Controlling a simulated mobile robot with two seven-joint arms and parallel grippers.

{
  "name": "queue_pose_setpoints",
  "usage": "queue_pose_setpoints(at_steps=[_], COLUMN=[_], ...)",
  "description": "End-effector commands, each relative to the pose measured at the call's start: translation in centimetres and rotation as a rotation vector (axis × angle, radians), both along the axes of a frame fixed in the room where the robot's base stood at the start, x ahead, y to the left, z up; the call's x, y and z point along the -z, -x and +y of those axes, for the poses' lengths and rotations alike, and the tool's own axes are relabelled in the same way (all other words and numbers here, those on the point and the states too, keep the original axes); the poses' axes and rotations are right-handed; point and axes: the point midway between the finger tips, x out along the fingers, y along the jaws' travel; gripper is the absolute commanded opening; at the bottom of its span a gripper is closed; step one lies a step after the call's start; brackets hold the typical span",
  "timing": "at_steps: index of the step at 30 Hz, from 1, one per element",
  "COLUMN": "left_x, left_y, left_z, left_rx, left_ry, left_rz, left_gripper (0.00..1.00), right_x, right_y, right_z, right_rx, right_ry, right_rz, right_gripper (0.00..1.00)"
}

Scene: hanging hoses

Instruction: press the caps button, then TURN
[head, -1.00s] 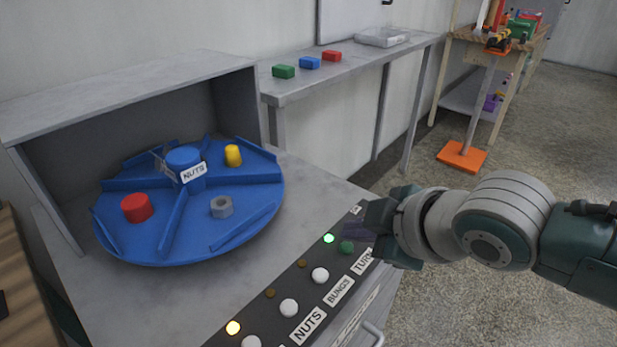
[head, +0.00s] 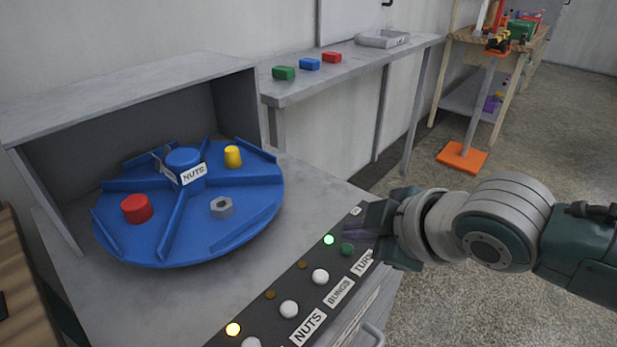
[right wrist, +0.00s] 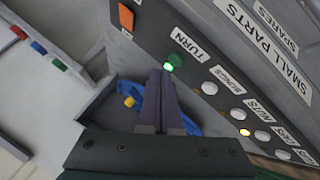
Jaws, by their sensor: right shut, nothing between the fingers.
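The control panel carries a green TURN button (head: 347,249) with a lit green lamp (head: 328,239) beside it. The button also shows in the right wrist view (right wrist: 177,59). White buttons follow along the panel: BUNGS (right wrist: 209,88), NUTS (right wrist: 237,114), and a third (right wrist: 262,135) whose small label seems to read CAPS. An amber lamp (right wrist: 245,132) glows beside that third button. My right gripper (head: 352,229) is shut and empty, its fingertips close to the TURN button; contact cannot be told. My left gripper is out of view.
The blue turntable (head: 225,235) holds a red cap (head: 137,208), a yellow bung (head: 233,156) and a grey nut (head: 222,207) in separate sections. A drawer handle (head: 374,335) sticks out below the panel. A grey side table (head: 350,72) holds colored blocks.

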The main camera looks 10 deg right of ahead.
Motion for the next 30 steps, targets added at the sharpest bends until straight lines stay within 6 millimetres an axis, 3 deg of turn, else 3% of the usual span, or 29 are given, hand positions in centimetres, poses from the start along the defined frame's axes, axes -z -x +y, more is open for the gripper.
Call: queue_pose_setpoints(at_steps=[30], left_x=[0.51], left_y=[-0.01], left_z=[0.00], left_rx=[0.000], left_ry=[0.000], left_rz=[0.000], left_gripper=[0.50], right_x=[0.90], right_y=[0.00], right_z=[0.01], right_rx=[0.000], right_ry=[0.000], right_rz=[0.000], right_gripper=[0.00])
